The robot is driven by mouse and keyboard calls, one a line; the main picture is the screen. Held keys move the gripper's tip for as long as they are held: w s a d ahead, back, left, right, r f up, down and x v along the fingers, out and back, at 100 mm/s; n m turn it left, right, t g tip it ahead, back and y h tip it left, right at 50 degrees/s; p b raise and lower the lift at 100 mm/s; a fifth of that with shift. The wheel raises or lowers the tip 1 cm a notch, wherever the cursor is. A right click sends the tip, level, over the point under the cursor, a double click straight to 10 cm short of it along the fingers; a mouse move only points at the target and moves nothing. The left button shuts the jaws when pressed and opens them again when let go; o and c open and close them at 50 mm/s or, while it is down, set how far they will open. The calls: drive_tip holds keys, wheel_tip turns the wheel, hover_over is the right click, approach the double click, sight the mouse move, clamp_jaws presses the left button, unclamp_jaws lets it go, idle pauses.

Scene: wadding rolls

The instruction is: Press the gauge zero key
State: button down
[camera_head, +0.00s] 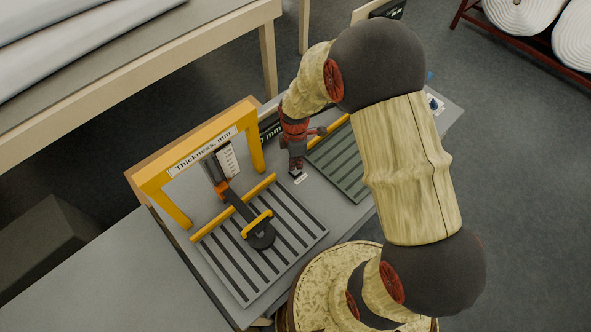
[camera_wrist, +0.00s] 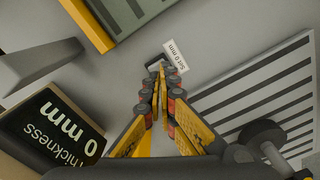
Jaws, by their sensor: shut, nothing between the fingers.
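The gauge zero key (camera_wrist: 154,59) shows in the wrist view as a small dark piece at my fingertips, mostly hidden by them. Beside it lies a white label (camera_wrist: 175,56) reading "Set 0 mm"; the label also shows in the head view (camera_head: 301,179). My gripper (camera_wrist: 160,68) is shut and empty, its tips over or on the key; I cannot tell if they touch it. In the head view my gripper (camera_head: 296,168) points down at the bench. The gauge display (camera_wrist: 48,128) reads "Thickness 0 mm".
A yellow frame (camera_head: 202,150) marked "Thickness, mm" stands left of my gripper, with a dark arm and round foot (camera_head: 260,236) over a slatted plate (camera_head: 300,246). Another slatted plate (camera_head: 345,172) lies to the right. White rolls (camera_head: 522,14) sit on a rack at the upper right.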

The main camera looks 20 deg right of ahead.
sight(296, 172)
drive_tip(key=shift+r, duration=0.15)
wheel_tip(296, 172, up, 6)
drive_tip(key=p, duration=0.4)
idle(0.7)
drive_tip(key=s+r+m+t+b, duration=0.5)
drive_tip(key=s+r+m+b, duration=0.3)
drive_tip(key=s+r+m, duration=0.8)
drive_tip(key=s+r, duration=0.3)
drive_tip(key=r, duration=0.4)
drive_tip(key=shift+s+r+t, duration=0.2)
drive_tip(key=shift+s+t, duration=0.05)
drive_tip(key=shift+t, duration=0.05)
